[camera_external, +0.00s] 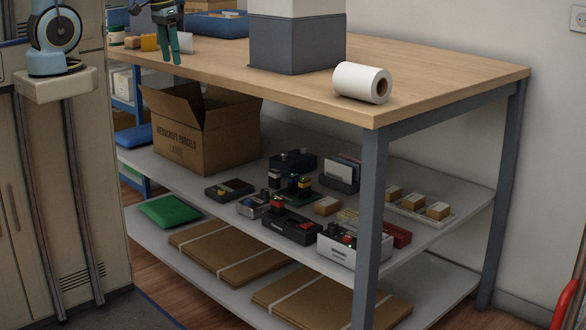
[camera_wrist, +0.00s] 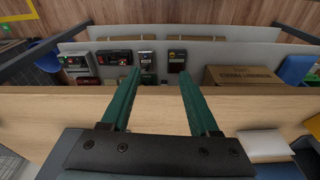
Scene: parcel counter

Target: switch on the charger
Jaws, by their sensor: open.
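Several small devices stand on the middle shelf, and I cannot tell for sure which is the charger. They include a black unit with a red top (camera_external: 291,227), a light grey unit with red and black parts (camera_external: 352,247), a flat dark unit (camera_external: 229,190) and a small grey unit (camera_external: 253,206). Some show in the wrist view beyond the counter edge, including a dark unit with a pale panel (camera_wrist: 177,61). My gripper (camera_external: 172,54) is over the far left of the counter top, above and apart from the devices. Its green fingers (camera_wrist: 158,74) are spread and empty. No switch can be made out.
The wooden counter top (camera_external: 455,72) overhangs the shelf. An open carton (camera_external: 207,130) stands left of the devices. A steel leg (camera_external: 370,210) stands at the near corner. Flat cartons (camera_external: 230,252) lie below.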

